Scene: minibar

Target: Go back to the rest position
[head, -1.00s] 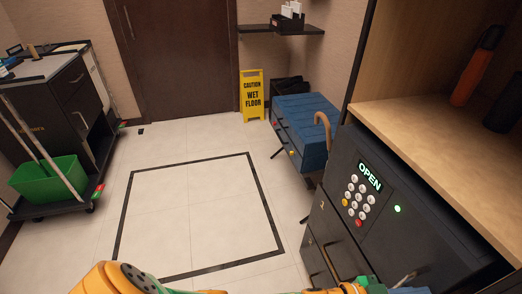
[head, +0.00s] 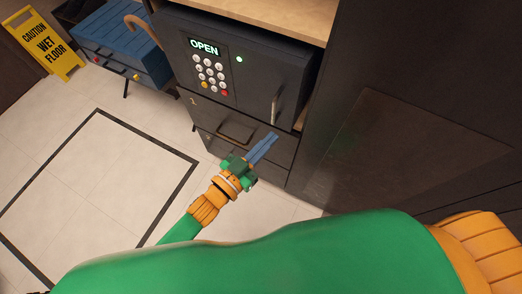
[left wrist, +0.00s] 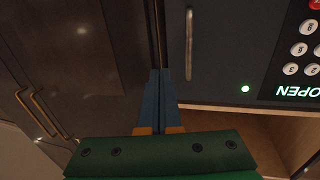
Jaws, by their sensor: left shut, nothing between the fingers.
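My left gripper (head: 263,148) is shut and empty, its blue fingers together. In the head view it overlaps the drawer front below the black safe (head: 262,62). The safe's display reads OPEN, a green light is lit, and its door looks closed. In the left wrist view the shut fingers (left wrist: 159,98) point up the picture, and the safe (left wrist: 222,60) with its handle lies to the right of them, turned upside down. I cannot tell whether the fingers touch anything. My green and orange arm fills the bottom of the head view. My right gripper is not in view.
A dark drawer with a handle (head: 236,132) sits under the safe. A tall dark cabinet (head: 420,110) stands at right. A blue-topped bench (head: 112,30) and a yellow wet-floor sign (head: 42,42) are at upper left. The tiled floor (head: 95,185) at left is clear.

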